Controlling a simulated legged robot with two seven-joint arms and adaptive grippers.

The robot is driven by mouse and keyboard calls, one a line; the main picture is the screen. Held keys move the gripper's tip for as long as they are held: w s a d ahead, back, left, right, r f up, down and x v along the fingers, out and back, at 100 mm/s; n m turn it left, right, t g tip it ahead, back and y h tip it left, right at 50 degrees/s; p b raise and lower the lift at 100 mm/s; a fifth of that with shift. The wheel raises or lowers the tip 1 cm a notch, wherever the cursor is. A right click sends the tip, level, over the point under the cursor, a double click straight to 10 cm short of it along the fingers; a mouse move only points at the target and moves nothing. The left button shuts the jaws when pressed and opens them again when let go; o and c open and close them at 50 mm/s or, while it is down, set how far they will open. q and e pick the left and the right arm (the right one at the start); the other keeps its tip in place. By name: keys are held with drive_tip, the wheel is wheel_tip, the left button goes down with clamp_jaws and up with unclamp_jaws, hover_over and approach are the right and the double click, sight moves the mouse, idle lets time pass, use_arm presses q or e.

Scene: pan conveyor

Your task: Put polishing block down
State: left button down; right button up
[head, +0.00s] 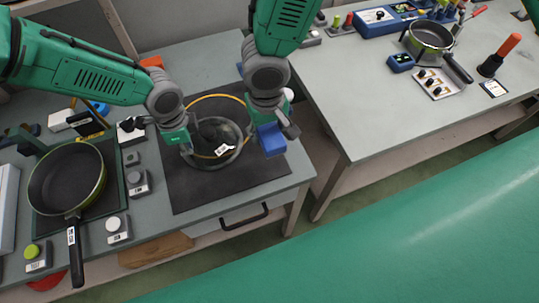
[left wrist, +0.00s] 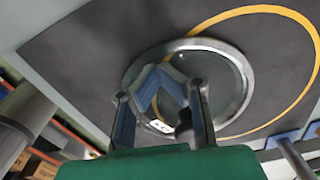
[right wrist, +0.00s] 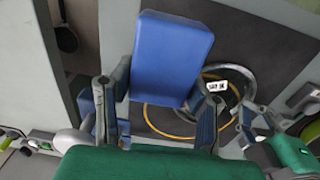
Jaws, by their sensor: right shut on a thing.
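A blue polishing block (head: 271,140) is held in my right gripper (head: 272,122), above the right part of the dark mat. In the right wrist view the block (right wrist: 172,58) sits between the two fingers and sticks out beyond them. My left gripper (head: 188,146) is at the left edge of a round glass lid with a metal rim (head: 238,158). In the left wrist view its fingers (left wrist: 160,105) are apart over the lid (left wrist: 246,92), with a dark knob-like part near the right finger. I cannot tell whether it touches the lid.
The dark mat (head: 190,195) has a yellow ring and bare room in front. A frying pan (head: 68,180) lies on the left, near several button boxes (head: 118,228). A second table (head: 365,120) across a gap holds a pot (head: 430,40) and tools.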

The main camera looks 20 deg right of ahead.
sight(267, 130)
wheel_tip(267, 130, down, 9)
drive_tip(key=shift+r, duration=0.15)
idle(0.4)
drive_tip(key=o, duration=1)
drive_tip(key=r, duration=1.2)
drive_tip(key=shift+s+a, duration=0.1)
drive_tip(key=shift+a, duration=0.1)
